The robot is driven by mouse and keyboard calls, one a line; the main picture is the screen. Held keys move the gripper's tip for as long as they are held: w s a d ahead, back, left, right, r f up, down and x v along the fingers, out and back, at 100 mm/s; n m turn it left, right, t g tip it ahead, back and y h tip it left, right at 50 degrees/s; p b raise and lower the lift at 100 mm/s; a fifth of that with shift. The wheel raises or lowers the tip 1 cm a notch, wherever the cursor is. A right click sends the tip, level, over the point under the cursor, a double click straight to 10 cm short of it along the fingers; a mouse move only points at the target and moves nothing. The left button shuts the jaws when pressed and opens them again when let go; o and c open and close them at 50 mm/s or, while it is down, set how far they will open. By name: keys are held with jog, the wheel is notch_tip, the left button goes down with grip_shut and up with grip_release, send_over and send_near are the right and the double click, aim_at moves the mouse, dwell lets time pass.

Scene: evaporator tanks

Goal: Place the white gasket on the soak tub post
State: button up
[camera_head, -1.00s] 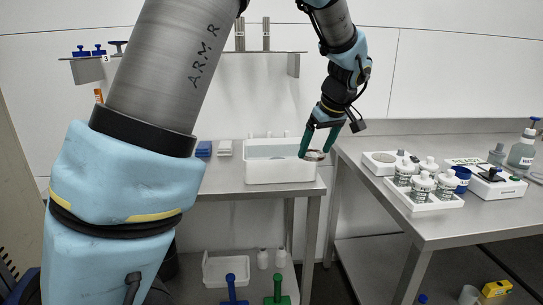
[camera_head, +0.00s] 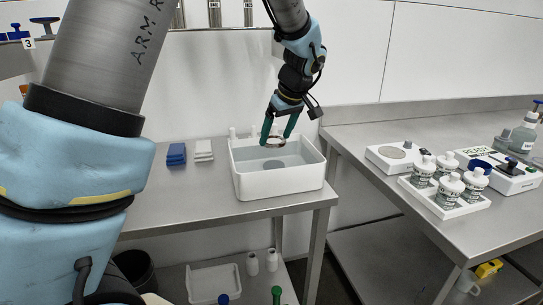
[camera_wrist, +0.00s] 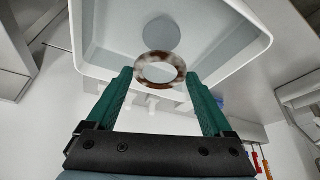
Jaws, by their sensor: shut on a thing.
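My gripper (camera_head: 274,139) is shut on a ring, the gasket (camera_head: 276,144), and holds it over the white soak tub (camera_head: 279,188). In the wrist view my green fingers (camera_wrist: 159,74) grip the gasket (camera_wrist: 138,70) by its outer sides. It looks mottled brown and off-white rather than plain white. The tub (camera_wrist: 225,68) shows beyond it. A round grey shape (camera_wrist: 160,30) inside the tub, just past the ring, may be the post; it also shows in the head view (camera_head: 273,164). Its height cannot be told. The gasket is apart from it.
Blue blocks (camera_head: 176,155) and white blocks (camera_head: 203,150) lie left of the tub. On the right table stand a tray of bottles (camera_head: 446,205), a white device (camera_head: 398,156) and a dispenser bottle (camera_head: 524,134). A wall shelf with posts is above the tub. The table's front edge is clear.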

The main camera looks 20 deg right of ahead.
aim_at(273, 165)
notch_tip(273, 165, down, 6)
jog(key=shift+f+p, duration=0.1)
jog(key=shift+p, duration=0.5)
jog(key=shift+f, duration=0.3)
jog(key=shift+f+b, duration=0.3)
jog(key=shift+b, duration=0.05)
jog(key=o, duration=1.2)
jog(key=shift+r, duration=0.1)
jog(key=shift+r+p, duration=0.25)
jog(key=shift+p, duration=0.1)
jog(key=b+v, duration=0.2)
jog(key=v, duration=1)
